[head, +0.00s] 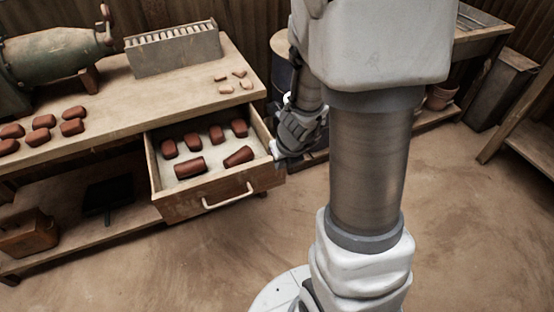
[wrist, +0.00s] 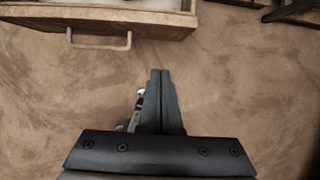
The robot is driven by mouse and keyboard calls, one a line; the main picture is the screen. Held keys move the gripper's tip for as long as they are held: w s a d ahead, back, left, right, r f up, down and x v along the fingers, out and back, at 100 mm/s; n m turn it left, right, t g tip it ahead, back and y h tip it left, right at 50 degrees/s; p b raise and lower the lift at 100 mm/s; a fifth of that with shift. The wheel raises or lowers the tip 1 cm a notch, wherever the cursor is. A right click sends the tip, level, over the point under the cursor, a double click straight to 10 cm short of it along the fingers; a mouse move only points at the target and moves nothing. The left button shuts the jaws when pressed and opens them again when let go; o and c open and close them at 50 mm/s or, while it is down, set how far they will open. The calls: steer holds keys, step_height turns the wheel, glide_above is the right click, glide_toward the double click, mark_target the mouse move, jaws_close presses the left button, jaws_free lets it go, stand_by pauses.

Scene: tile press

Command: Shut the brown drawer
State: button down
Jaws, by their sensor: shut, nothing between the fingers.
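The brown drawer (head: 180,206) is pulled out from under the workbench top in the head view. A pale bar handle (head: 228,198) is on its front, and several red-brown clay pieces lie inside. In the wrist view the drawer front (wrist: 165,32) and handle (wrist: 98,46) are at the upper left. My gripper (wrist: 160,72) is shut with its fingers together and empty, pointing toward bare floor beside the handle. In the head view my gripper (head: 280,155) is by the drawer's right front corner; whether it touches the drawer is unclear.
The wooden workbench (head: 130,105) carries a green machine (head: 60,55), a slotted rack (head: 172,50) and several clay pieces. A lower shelf (head: 85,232) holds a wooden box (head: 28,232). The floor (head: 180,265) before the drawer is clear. My arm covers the middle of the head view.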

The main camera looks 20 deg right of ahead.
mark_target(271, 161)
steer(key=w+f+b, duration=0.2)
steer(key=w+f, duration=0.1)
steer(key=w+f+b, duration=0.2)
steer(key=w+f, duration=0.1)
steer(key=f, duration=0.1)
steer(key=shift+w, duration=0.45)
